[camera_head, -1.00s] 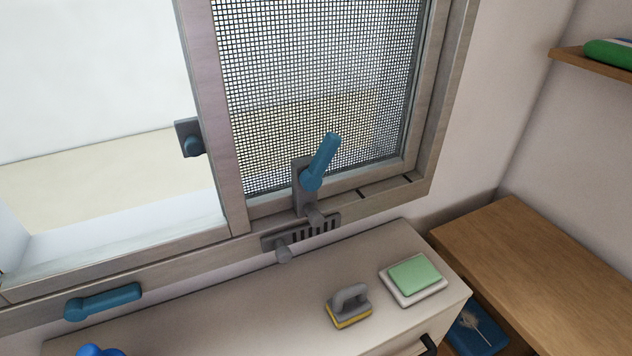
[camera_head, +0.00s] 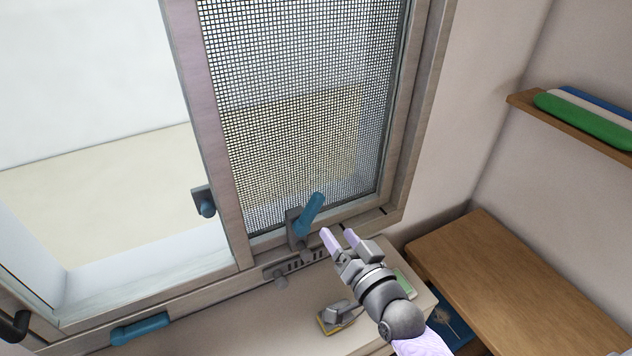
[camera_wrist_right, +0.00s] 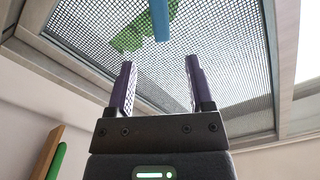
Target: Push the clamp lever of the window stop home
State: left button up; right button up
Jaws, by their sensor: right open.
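The window stop (camera_head: 294,232) is a grey plate at the lower corner of the screened sash. Its blue clamp lever (camera_head: 309,213) is tilted up and to the right. Below it a slotted grey strip (camera_head: 298,264) with a round knob lies along the window frame. My right gripper (camera_head: 340,236) is open and empty, just right of and below the lever, apart from it in the picture. In the right wrist view the blue lever (camera_wrist_right: 160,20) shows at the top, beyond and between the two open fingers (camera_wrist_right: 158,85). My left gripper is not in view.
A blue handle (camera_head: 140,329) sits on the lower frame at left. A grey-and-yellow scrubber (camera_head: 334,318) and green sponge (camera_head: 403,280) lie on the worktop, partly behind my right arm. A wooden table (camera_head: 520,285) and shelf (camera_head: 530,108) stand at right.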

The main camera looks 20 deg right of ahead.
aim_at(318, 207)
jog(key=w, duration=0.3)
jog(key=w+b, duration=0.1)
jog(key=w, duration=0.6)
jog(key=shift+a, duration=0.4)
jog(key=shift+s, duration=0.1)
grip_shut()
dwell(0.6)
